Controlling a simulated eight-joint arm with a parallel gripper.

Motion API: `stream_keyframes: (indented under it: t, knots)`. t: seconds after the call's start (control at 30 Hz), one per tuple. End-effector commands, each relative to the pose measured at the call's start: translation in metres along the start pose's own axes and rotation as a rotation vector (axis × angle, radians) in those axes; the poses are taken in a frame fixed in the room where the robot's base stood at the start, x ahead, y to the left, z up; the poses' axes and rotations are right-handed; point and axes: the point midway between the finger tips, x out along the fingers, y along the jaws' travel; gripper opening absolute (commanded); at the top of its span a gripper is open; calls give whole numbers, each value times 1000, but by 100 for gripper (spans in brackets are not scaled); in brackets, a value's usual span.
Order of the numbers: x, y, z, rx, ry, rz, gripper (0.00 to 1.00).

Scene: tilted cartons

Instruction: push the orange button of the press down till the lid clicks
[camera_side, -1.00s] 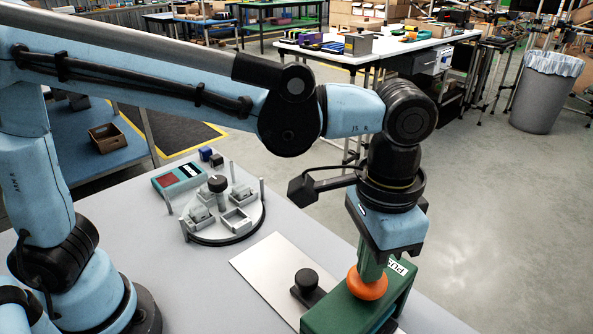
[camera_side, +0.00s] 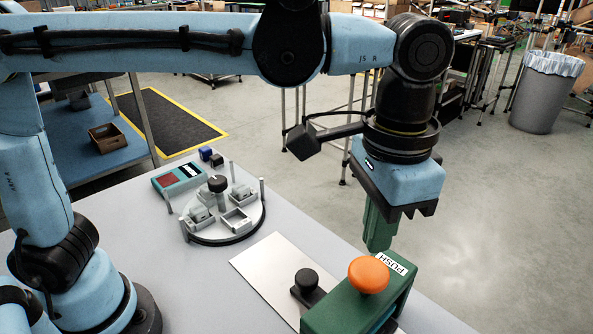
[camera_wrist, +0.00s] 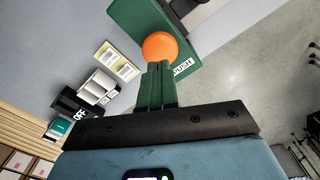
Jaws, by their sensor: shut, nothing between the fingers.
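The press is a dark green block (camera_side: 343,313) at the front edge of the table, with a white PUSH label (camera_side: 391,264) on top. Its round orange button (camera_side: 368,275) stands up from the top face. My gripper (camera_side: 378,247) has green fingers, shut and empty, pointing down above the press. In the side view a gap shows between the fingertips and the button. In the wrist view the fingertips (camera_wrist: 160,68) lie just below the orange button (camera_wrist: 160,46) in the picture, overlapping the green press (camera_wrist: 138,22). I cannot make out the lid or its latch.
A metal plate (camera_side: 262,267) with a black knob (camera_side: 306,281) lies left of the press. A round grey fixture (camera_side: 226,222) and a small green box (camera_side: 178,180) stand farther back. The table's right edge is close to the press.

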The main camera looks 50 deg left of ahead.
Motion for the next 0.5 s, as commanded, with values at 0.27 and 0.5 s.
stream_keyframes:
  t: [0.27, 0.5]
  knots:
    - [-20, 0, 0, 0, 0, 0, 0]
    - [-34, 0, 0, 0, 0, 0, 0]
